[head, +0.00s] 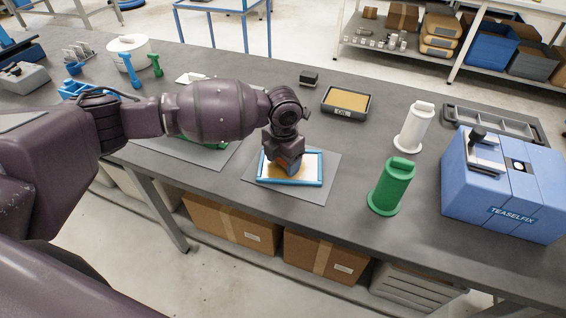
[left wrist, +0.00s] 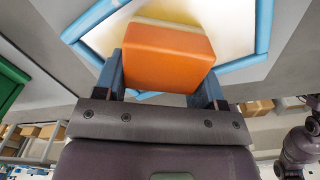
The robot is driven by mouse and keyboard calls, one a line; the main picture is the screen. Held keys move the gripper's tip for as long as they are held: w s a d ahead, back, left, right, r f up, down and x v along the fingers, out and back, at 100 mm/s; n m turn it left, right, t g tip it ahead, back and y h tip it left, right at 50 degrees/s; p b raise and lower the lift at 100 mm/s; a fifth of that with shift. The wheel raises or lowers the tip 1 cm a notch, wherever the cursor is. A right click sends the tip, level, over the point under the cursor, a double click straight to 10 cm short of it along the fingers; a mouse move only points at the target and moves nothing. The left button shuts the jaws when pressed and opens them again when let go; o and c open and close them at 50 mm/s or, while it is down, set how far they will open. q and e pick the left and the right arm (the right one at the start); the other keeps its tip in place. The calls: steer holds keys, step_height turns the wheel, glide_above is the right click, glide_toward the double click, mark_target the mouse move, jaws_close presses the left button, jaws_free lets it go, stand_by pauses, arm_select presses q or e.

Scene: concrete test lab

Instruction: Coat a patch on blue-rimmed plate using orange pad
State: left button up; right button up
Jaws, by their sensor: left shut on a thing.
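The blue-rimmed plate (head: 318,183) lies on a grey mat on the bench in the head view; its rim also shows in the left wrist view (left wrist: 264,28). Its face is white with yellowish-tan colour around the pad. My left gripper (head: 288,160) is over the plate, shut on the orange pad (left wrist: 169,58), which sits between its blue fingers. The pad's pale far edge is down at the plate's face; whether it touches cannot be told for sure. The plate's middle is partly hidden by gripper and pad. My right gripper is not in view.
A black tray with a tan filling (head: 346,101) stands behind the plate. A green cylinder (head: 391,187), a white cylinder (head: 414,127) and a blue machine (head: 505,190) stand to the right. A green-edged item on another mat (head: 218,157) is partly under my left arm.

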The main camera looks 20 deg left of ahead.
arm_select(q)
steer(key=shift+w+d+f, duration=0.15)
steer(key=shift+w+d, duration=0.25)
steer(key=shift+d, duration=0.4)
steer(key=shift+w+d, duration=0.2)
steer(key=shift+d, duration=0.9)
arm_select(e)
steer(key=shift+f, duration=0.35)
arm_select(q)
steer(key=shift+a, duration=0.1)
steer(key=shift+s+a+r+p, duration=0.1)
steer(key=shift+s+a+p, duration=0.15)
steer(key=shift+a, duration=0.7)
steer(key=shift+s+a+r+p, duration=0.1)
steer(key=shift+s+a, duration=0.1)
steer(key=shift+a, duration=0.75)
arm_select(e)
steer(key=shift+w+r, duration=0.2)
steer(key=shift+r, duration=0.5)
